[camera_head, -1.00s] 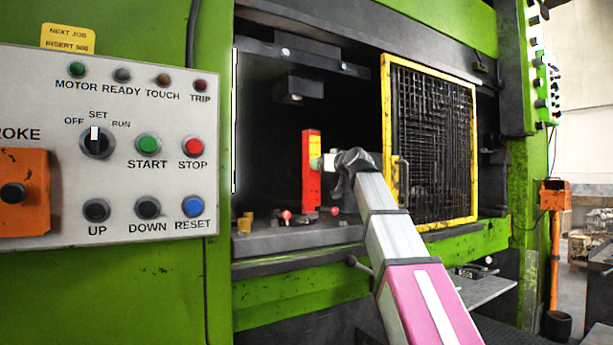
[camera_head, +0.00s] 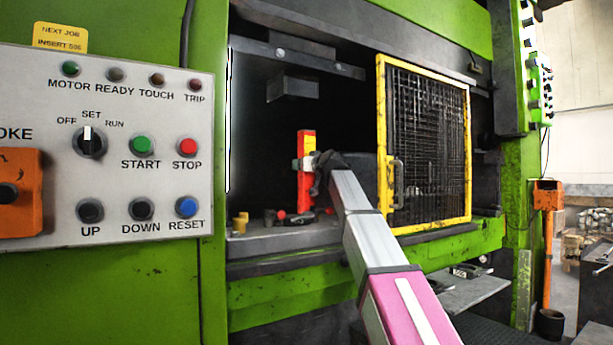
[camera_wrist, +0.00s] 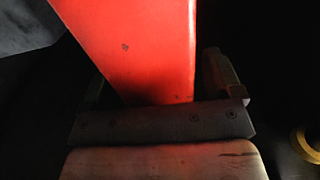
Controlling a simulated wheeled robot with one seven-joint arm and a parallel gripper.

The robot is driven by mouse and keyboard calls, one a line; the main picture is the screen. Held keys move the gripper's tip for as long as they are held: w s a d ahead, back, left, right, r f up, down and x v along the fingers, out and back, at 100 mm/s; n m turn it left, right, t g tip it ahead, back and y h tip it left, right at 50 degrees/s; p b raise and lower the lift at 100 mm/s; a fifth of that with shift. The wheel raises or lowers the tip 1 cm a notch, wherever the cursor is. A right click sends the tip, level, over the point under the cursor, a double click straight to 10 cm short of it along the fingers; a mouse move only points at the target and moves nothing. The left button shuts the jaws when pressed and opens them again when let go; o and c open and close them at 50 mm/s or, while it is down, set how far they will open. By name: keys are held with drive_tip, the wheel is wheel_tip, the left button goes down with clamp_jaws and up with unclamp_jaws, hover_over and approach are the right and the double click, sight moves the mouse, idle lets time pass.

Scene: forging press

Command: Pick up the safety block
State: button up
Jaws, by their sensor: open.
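The safety block is a red upright bar (camera_head: 306,172) with a yellow patch on its side, standing on the press bed inside the opening. In the wrist view the red block (camera_wrist: 145,50) fills the upper middle, right in front of the gripper's palm. My gripper (camera_wrist: 160,95) is open, with a finger at each side of the block; the left finger is partly hidden by it. In the head view my gripper (camera_head: 312,168) is at the block's right side, mostly hidden behind my wrist. I cannot tell whether the fingers touch the block.
The yellow-framed mesh guard (camera_head: 466,150) stands just right of my arm. Small yellow pegs (camera_head: 240,222) and red-tipped parts sit on the press bed (camera_head: 285,240). The upper die (camera_head: 292,87) hangs above. The control panel (camera_head: 110,225) is at the left.

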drive_tip(key=c, duration=1.5)
clamp_jaws()
drive_tip(key=shift+r, duration=0.1)
